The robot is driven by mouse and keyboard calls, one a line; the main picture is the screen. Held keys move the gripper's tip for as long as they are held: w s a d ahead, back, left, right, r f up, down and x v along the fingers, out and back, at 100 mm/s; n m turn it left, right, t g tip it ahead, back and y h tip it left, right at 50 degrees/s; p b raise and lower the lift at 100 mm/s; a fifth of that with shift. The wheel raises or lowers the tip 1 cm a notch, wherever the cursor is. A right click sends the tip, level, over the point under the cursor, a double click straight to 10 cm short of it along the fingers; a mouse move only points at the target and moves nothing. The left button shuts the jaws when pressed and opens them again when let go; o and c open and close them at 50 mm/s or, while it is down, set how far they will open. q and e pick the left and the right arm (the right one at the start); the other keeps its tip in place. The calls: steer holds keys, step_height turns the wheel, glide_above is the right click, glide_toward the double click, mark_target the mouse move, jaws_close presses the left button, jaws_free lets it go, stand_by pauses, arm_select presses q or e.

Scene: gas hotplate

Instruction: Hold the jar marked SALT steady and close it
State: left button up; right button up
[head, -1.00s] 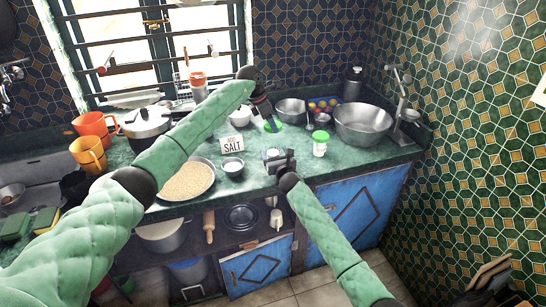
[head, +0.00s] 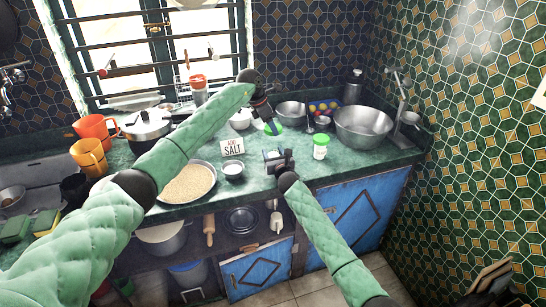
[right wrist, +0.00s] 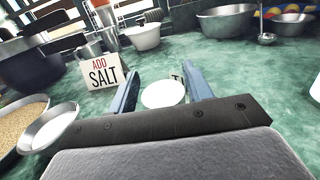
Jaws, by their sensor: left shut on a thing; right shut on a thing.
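The jar (right wrist: 163,94) stands on the counter between the fingers of my right gripper (right wrist: 165,90). Its round white top is uncovered, and a letter T shows behind it. In the head view my right gripper (head: 275,158) is shut on this jar and mostly hides it. My left gripper (head: 267,116) is shut on a green lid (head: 273,129) and holds it behind the jar, apart from it. The lid is out of the right wrist view. A sign reading ADD SALT (head: 232,147) stands left of the jar.
Another jar with a green lid (head: 320,145) stands close on the right. Metal bowls (head: 363,127) and a ladle (head: 322,121) are at the back right. The counter's front edge is near my right gripper.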

mark_target(271, 135)
arm_select(q)
steer(key=shift+f, duration=2.45)
steer(key=shift+f, duration=0.9)
steer(key=shift+f, duration=0.55)
steer(key=shift+w+m+g+y, duration=0.15)
steer(key=shift+m+g, duration=0.65)
steer(key=shift+m, duration=1.35)
steer(key=shift+w+m+g+y, duration=0.2)
steer(key=shift+m+g, duration=0.6)
steer(key=shift+m, duration=1.4)
steer(key=shift+w+m+g+y, duration=0.15)
steer(key=shift+m+g, duration=0.65)
steer(key=shift+m, duration=1.35)
